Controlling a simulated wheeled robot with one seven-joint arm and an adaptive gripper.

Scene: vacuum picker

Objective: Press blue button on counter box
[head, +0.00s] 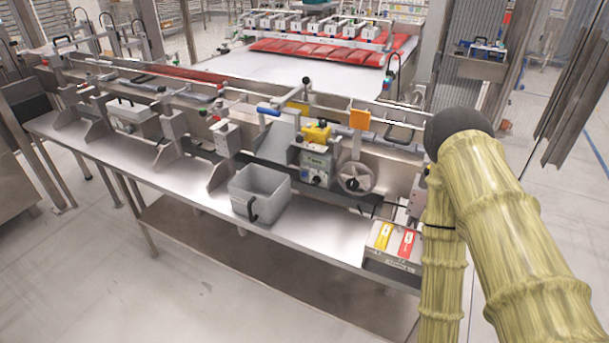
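A grey-green box (317,164) with a small display or label and small knobs or buttons on its front stands at the middle of the machine's front rail. It may be the counter box. A small bluish spot shows low on its front, too small to tell whether it is the blue button. A yellow part sits on top of this box and a handwheel (356,178) is just to its right. My arm, in a yellowish sleeve, rises on the right side and bends back down. My gripper is not in view.
A grey bin (259,192) stands on the steel counter (325,233), in front of the box. A control box (396,247) with yellow and red labels is at the counter's right end, close to my arm. Clear floor (180,280) lies in front.

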